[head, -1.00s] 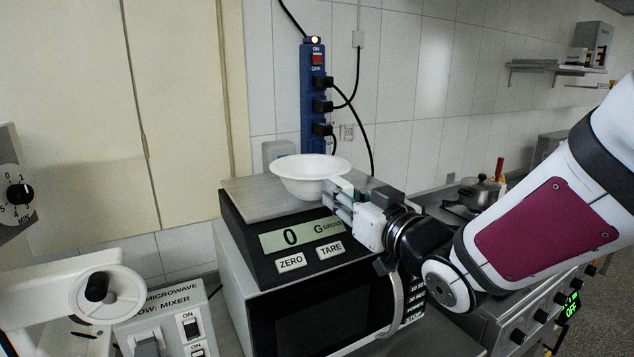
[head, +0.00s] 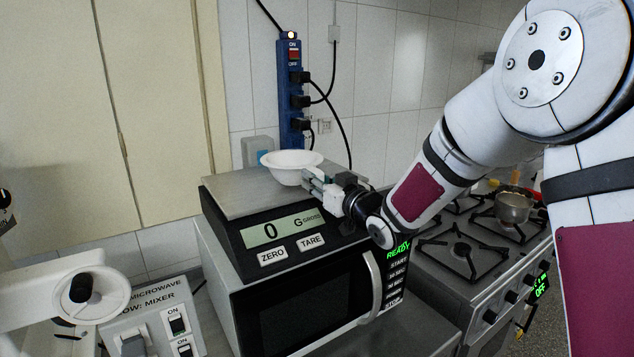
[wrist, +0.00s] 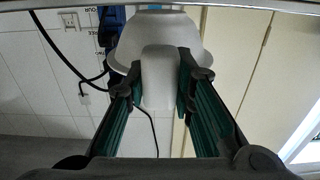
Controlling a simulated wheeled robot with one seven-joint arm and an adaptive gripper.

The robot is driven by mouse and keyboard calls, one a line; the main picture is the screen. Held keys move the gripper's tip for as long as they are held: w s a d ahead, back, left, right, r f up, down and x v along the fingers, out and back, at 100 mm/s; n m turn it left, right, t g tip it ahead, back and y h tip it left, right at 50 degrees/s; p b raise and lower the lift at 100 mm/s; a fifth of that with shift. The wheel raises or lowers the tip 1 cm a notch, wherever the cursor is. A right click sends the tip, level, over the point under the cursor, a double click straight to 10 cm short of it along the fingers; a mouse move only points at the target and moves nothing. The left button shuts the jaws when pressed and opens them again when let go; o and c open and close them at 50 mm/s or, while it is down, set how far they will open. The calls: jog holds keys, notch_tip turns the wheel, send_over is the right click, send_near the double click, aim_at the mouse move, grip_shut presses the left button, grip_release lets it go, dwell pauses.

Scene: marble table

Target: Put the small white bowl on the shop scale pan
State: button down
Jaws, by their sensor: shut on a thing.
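The small white bowl (head: 290,166) is upright over the right part of the shop scale's metal pan (head: 232,193) in the head view. My gripper (head: 316,182) is shut on the bowl's right side. In the wrist view the bowl (wrist: 190,40) lies between and beyond the fingers of my gripper (wrist: 161,85). I cannot tell whether the bowl's base touches the pan.
The scale stands on a microwave (head: 318,308). A gas stove (head: 470,250) with a pot (head: 513,207) is to the right. A mixer (head: 55,290) is at the lower left. A blue power strip (head: 290,90) hangs on the tiled wall behind.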

jog(key=shift+f, duration=0.45)
jog(key=c, duration=1.4)
grip_release()
jog(key=shift+f, duration=0.15)
jog(key=shift+o, duration=0.2)
